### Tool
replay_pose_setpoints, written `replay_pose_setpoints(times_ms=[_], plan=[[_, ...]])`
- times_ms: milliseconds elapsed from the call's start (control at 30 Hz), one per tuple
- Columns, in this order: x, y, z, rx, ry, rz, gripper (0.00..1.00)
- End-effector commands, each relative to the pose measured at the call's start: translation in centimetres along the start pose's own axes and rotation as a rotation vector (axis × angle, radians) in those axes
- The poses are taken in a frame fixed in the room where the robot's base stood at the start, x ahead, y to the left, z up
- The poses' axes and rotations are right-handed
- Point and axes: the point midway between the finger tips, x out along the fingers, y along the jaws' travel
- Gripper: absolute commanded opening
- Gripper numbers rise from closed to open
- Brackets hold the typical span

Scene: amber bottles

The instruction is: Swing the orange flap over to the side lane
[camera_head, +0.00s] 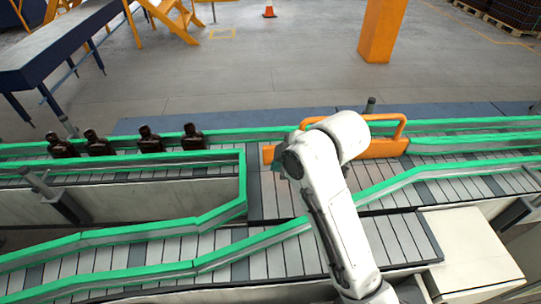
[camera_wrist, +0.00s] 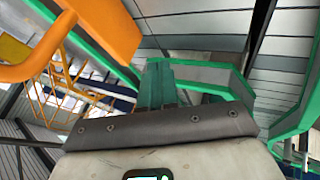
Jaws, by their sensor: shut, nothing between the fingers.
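The orange flap (camera_head: 385,149) lies along the far side of the conveyor, at the junction of the lanes, with a raised loop handle on top. My arm hides its middle in the head view. In the wrist view the flap (camera_wrist: 108,28) fills the upper left. My gripper (camera_wrist: 158,82) is shut and empty, its green fingers just right of the flap and apart from it in that picture. In the head view the fingers are mostly hidden at the flap's left end. The side lane (camera_head: 210,243) branches off toward the lower left.
Several dark amber bottles (camera_head: 151,140) stand on the far lane, left of the flap. Green guide rails (camera_head: 220,209) edge the lanes. An orange post (camera_head: 382,30) stands on the floor behind.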

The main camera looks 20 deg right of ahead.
Motion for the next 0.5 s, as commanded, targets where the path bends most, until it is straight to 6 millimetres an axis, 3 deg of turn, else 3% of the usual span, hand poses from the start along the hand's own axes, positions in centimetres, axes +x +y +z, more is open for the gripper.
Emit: replay_pose_setpoints(times_ms=[233,300,500], plan=[[4.9,0.0,0.0,-0.001,-0.002,-0.003,0.00],[5.2,1.5,0.0,-0.001,-0.001,0.004,0.00],[6.3,3.0,0.1,-0.001,0.000,0.002,0.00]])
